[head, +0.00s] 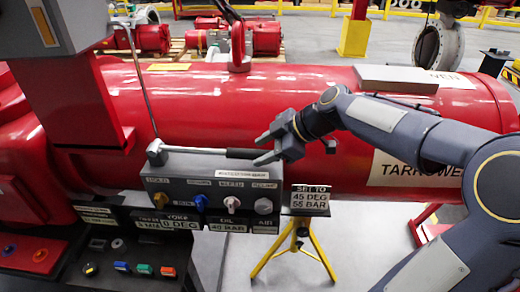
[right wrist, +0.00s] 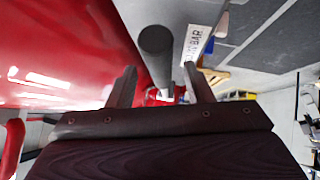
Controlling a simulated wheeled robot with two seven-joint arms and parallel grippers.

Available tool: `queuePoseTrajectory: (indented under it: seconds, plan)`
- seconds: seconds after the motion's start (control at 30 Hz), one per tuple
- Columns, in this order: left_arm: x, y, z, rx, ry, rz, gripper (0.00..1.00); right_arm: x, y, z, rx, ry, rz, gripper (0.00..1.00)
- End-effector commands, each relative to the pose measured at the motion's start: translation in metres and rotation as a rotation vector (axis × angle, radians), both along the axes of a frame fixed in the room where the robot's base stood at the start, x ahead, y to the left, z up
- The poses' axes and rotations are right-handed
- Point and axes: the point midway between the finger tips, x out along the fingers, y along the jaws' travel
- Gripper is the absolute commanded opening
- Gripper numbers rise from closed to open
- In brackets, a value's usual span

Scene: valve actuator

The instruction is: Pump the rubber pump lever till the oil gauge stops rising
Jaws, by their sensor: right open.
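The pump lever (head: 208,151) lies roughly level along the top of the grey control box (head: 215,172), running from a pivot at left to a dark rubber grip at right. My right gripper (head: 265,146) is open at the grip's right end, its fingers above and below it in the head view. In the right wrist view the lever's round dark end (right wrist: 156,42) shows in the gap between the two fingers (right wrist: 162,88); I cannot tell whether they touch it. The oil readout (head: 228,227) says 40 BAR. My left gripper is not in view.
A sign (head: 309,199) reads SET TO 45 DEG, 55 BAR. The yoke readout (head: 180,225) says 0 DEG. Blue, white and yellow valve knobs (head: 201,202) line the box front. The large red cylinder (head: 300,90) is close behind the lever. A yellow stand (head: 297,240) stands below.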

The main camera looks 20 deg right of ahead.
Motion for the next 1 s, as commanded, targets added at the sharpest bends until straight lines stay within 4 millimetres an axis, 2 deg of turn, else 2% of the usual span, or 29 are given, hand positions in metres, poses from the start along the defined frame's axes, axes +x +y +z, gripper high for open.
queuePoseTrajectory:
  seconds: [0.17,0.43,0.8,1.0]
  plan:
    - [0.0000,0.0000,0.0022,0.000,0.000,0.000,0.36,0.0067,0.0071,-0.0090,0.001,0.001,-0.001,0.46]
    - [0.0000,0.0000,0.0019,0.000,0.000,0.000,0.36,0.0073,0.0079,-0.0102,0.000,-0.001,-0.001,0.46]
    - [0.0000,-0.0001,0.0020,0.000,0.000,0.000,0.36,0.0072,0.0077,-0.0099,0.000,-0.001,-0.001,0.00]
    - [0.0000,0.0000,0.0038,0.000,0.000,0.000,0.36,0.0072,0.0079,-0.0082,-0.003,0.000,-0.001,0.00]
